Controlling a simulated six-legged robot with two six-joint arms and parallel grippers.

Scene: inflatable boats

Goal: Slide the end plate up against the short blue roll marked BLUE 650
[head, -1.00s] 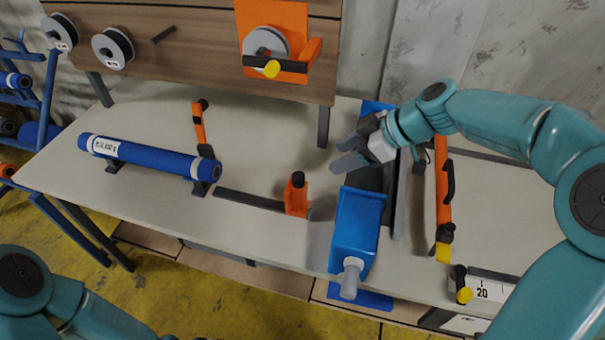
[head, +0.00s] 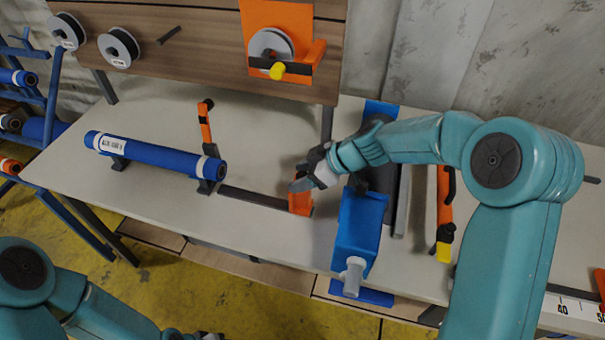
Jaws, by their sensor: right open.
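The blue roll (head: 150,153) lies on dark supports at the left of the bench; its white label is too small to read surely. A dark flat rail (head: 252,197) runs right from its right end to an upright orange block (head: 300,204), which looks like the end plate. A gap separates block and roll. My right gripper (head: 300,180) is open at the top of the orange block and partly hides it; I cannot tell whether they touch. My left gripper (head: 205,335) only just shows at the bottom edge, its jaws unclear.
A blue vise-like device (head: 358,232) stands right of the block, beneath my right arm. Another orange tool (head: 444,215) lies farther right. An orange holder (head: 280,40) hangs on the back panel. The bench behind the rail is clear.

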